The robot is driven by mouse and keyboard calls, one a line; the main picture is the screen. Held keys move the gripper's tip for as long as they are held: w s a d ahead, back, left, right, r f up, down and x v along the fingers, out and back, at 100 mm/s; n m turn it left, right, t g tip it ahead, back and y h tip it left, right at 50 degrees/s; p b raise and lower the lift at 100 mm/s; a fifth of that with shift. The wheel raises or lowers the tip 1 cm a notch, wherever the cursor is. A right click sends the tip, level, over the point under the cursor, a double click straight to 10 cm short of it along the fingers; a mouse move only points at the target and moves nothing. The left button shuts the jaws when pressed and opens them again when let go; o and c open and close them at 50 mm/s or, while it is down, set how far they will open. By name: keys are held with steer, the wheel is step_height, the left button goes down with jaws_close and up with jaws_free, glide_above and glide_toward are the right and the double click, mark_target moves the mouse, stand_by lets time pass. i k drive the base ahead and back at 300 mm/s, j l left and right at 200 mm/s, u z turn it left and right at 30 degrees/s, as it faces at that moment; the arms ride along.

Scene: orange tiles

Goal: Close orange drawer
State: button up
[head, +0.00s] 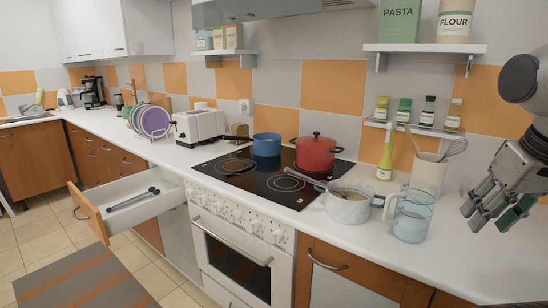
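The orange drawer (89,213) is pulled out from the cabinet at the left of the oven. Its orange-brown front faces left and carries a metal handle (79,213). Its white inside shows, with dark-handled utensils (133,199) lying in it. My gripper (489,218) is at the far right, above the right end of the white counter and far from the drawer. Its fingers point down and to the left, and I see nothing held in them.
A white oven (238,245) with a black cooktop stands between the drawer and my gripper. A red pot (315,153), blue pot (267,145), pale saucepan (346,206) and glass pitcher (412,216) stand along the counter. A striped rug (85,280) lies on the floor below the drawer.

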mark_target(91, 204)
steer(key=u, duration=1.6)
steer(key=i+j+u, duration=0.15)
steer(key=i+j, duration=0.8)
